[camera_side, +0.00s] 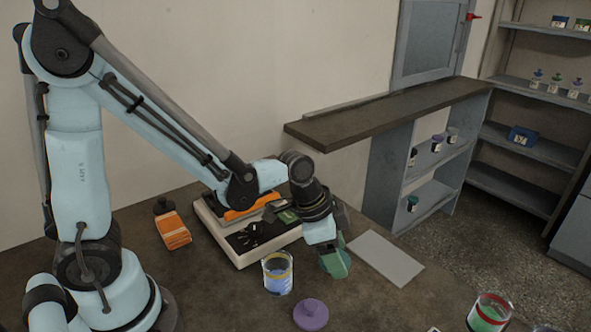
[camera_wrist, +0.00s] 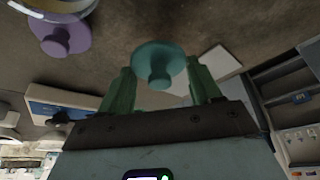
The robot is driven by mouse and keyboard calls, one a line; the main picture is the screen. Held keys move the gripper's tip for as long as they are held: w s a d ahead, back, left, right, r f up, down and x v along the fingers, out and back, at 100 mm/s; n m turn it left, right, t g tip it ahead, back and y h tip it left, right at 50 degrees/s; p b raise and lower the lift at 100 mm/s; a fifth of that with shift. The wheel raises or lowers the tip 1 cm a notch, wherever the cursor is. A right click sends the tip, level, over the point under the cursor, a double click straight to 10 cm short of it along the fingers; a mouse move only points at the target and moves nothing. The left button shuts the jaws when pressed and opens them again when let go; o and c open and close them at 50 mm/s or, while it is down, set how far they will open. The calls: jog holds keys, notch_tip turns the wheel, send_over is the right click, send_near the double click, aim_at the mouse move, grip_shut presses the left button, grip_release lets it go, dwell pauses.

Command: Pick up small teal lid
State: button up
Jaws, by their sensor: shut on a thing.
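The small teal lid (camera_wrist: 158,60) shows in the wrist view as a round disc with a knob. It sits between the two green fingers of my gripper (camera_wrist: 161,88), which is shut on it. In the side view my gripper (camera_side: 336,262) is low over the table, to the right of the glass jar; its fingers and the lid blend together there. I cannot tell whether the lid touches the table.
A glass jar (camera_side: 278,274) with blue contents and a purple lid (camera_side: 311,315) are close by. A white and black device (camera_side: 252,262) stands behind the jar. A grey flat plate (camera_side: 385,259) lies right of my gripper. A red-rimmed jar (camera_side: 489,314) is at front right.

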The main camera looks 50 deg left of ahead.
jog(key=s+d+r, duration=0.7)
jog(key=s+d, duration=0.1)
jog(key=w+a+r+n+t+y, duration=0.1)
jog(key=w+a+r+n, duration=0.2)
jog(key=a, duration=0.5)
jog(key=w+a+r+n+y, duration=0.1)
jog(key=w+a+n, duration=0.2)
jog(key=w+a, duration=0.35)
jog(key=s+a+n+y, duration=0.2)
jog(key=a+n, duration=0.4)
jog(key=a, duration=1.5)
jog(key=shift+s, duration=0.45)
jog(key=shift+f, duration=1.05)
dwell(2.2)
